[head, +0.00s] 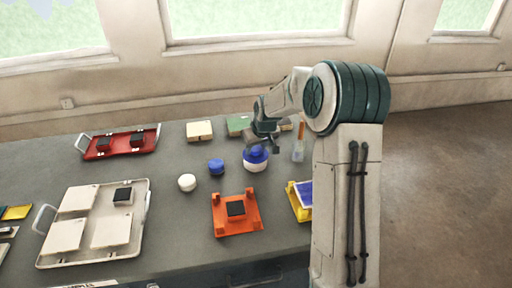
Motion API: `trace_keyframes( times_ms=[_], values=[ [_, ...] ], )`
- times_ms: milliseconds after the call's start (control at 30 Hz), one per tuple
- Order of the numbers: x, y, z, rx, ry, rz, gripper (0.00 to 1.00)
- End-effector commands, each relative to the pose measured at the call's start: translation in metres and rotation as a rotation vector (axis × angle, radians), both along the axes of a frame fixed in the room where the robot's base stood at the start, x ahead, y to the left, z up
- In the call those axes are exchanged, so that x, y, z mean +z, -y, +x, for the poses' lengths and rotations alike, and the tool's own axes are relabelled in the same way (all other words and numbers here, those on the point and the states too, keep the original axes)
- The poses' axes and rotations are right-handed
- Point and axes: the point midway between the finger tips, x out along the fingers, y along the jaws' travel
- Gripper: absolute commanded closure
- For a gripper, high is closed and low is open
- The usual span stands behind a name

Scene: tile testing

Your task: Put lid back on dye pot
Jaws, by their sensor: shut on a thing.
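The white dye pot (255,167) stands on the grey table, right of the middle. A blue lid (257,153) is at its top, and my gripper (262,146) is shut on it from above. The arm and fingers hide part of the lid's top. I cannot tell whether the lid sits fully on the rim or slightly above it.
A small blue pot (216,167) and a white round piece (187,183) stand left of the dye pot. An orange stand (237,212) with a black block is in front. A tray of white tiles (142,215), a red tray (121,153) and a brush (299,150) lie around.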

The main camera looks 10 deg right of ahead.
Motion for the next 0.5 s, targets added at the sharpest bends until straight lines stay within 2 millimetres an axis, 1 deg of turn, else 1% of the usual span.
trace_keyframes(
  times_ms=[333, 367, 400, 433, 467, 500],
  values=[
    [0.0001, 0.0000, 0.0001, 0.000, 0.000, 0.000, 0.80],
    [0.0001, 0.0000, 0.0001, 0.000, 0.000, 0.000, 0.55],
    [0.0001, 0.0000, 0.0001, 0.000, 0.000, 0.000, 0.44],
    [0.0001, 0.0000, 0.0001, 0.000, 0.000, 0.000, 0.36],
    [0.0001, 0.0000, 0.0001, 0.000, 0.000, 0.000, 0.33],
    [0.0001, 0.0000, 0.0001, 0.000, 0.000, 0.000, 0.33]
  ],
)
